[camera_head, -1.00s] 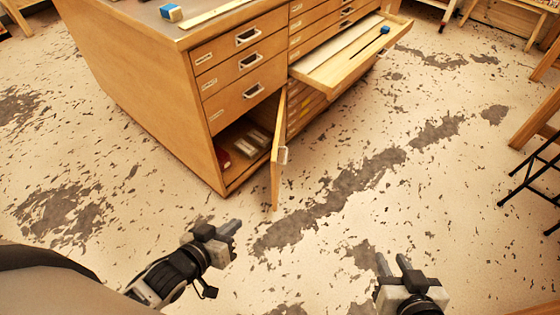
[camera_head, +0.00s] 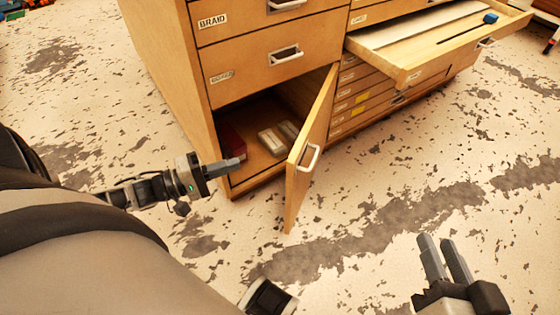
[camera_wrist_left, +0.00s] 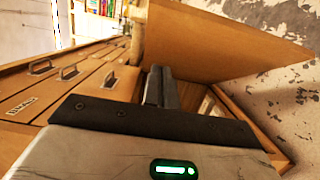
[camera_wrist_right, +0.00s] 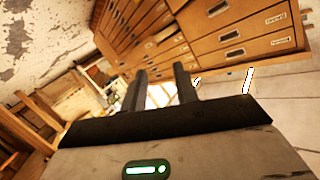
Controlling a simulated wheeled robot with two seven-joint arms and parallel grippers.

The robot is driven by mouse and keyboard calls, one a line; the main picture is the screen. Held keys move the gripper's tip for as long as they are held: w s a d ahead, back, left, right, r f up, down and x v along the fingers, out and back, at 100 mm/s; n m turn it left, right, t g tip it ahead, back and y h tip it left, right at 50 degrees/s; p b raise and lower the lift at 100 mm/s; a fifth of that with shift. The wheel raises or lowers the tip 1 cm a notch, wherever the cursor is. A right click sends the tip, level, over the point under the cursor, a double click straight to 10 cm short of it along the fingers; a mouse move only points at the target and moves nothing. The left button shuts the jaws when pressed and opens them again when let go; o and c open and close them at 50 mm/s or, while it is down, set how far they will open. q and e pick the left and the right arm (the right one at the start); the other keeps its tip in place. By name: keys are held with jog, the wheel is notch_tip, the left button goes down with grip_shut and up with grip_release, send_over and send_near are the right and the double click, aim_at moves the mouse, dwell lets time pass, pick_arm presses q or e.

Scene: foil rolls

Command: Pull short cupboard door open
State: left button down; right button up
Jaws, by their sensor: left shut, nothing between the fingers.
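The short cupboard door (camera_head: 312,150), a wooden panel with a metal handle (camera_head: 309,158), stands partly open at the lower front of the wooden cabinet (camera_head: 165,65). Its hinge side is on the right. My left gripper (camera_head: 238,164) is shut and empty at the left side of the cupboard opening, apart from the door. In the left wrist view the shut fingers (camera_wrist_left: 160,85) point toward the opening, with the door's inner face (camera_wrist_left: 215,42) beyond them. I cannot tell whether the tips are inside. My right gripper (camera_head: 444,258) is open and empty above the floor at lower right.
Inside the cupboard lie a red box (camera_head: 232,140) and pale boxes (camera_head: 277,138). A long shallow drawer (camera_head: 435,45) sticks out to the right, above the door's height. The speckled floor (camera_head: 370,190) in front of the door is clear.

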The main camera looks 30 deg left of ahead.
pick_arm(q)
jog(key=w+d+b, duration=0.3)
jog(key=w+d, duration=0.4)
jog(key=d, duration=0.1)
jog(key=shift+w+d, duration=0.15)
jog(key=shift+w, duration=0.1)
pick_arm(e)
jog(key=shift+a+r+m+t+y, duration=0.5)
jog(key=shift+r+m+y, duration=0.1)
jog(key=shift+m+y, duration=0.1)
pick_arm(q)
jog(key=shift+d, duration=0.1)
pick_arm(e)
jog(key=shift+r, duration=0.1)
